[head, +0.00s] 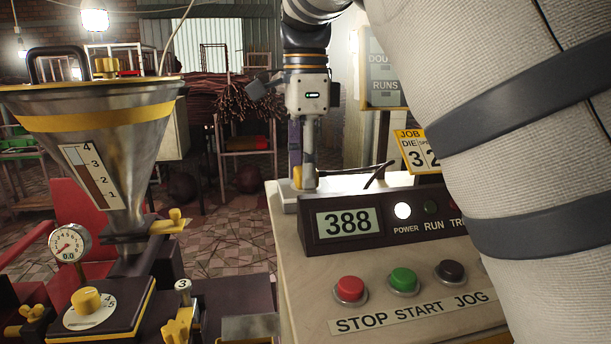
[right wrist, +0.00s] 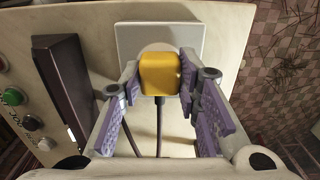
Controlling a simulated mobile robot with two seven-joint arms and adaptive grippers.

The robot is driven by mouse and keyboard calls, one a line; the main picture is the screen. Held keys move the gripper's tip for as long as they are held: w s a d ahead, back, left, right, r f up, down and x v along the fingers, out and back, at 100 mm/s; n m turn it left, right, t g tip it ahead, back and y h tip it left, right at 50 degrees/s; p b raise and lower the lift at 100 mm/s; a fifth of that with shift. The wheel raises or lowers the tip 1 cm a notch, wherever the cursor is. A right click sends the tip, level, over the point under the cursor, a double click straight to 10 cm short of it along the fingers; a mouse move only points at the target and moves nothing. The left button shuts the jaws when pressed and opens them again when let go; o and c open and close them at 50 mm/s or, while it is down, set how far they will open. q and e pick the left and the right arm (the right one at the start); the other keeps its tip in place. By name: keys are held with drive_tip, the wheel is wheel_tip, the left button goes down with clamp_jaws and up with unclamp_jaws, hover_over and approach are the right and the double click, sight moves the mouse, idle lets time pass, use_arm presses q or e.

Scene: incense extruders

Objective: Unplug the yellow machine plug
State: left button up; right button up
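The yellow plug (right wrist: 160,74) sits against the pale square socket plate (right wrist: 132,36) in the right wrist view. Its dark cord runs down from it. My right gripper (right wrist: 160,78) has one purple-padded finger on each side of the plug, and I see no clear gap on either side. In the head view my right gripper (head: 308,182) points down at the back left corner of the control console (head: 300,290). A bit of the yellow plug (head: 297,177) shows beside its fingers. My left gripper is not in view.
The console has a display reading 388 (head: 348,222), a lit white power lamp (head: 403,211) and red, green and black buttons. A metal hopper machine (head: 100,120) stands at the left. My pale arm covers the right side of the head view.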

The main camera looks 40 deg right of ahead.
clamp_jaws()
drive_tip(key=shift+r, duration=3)
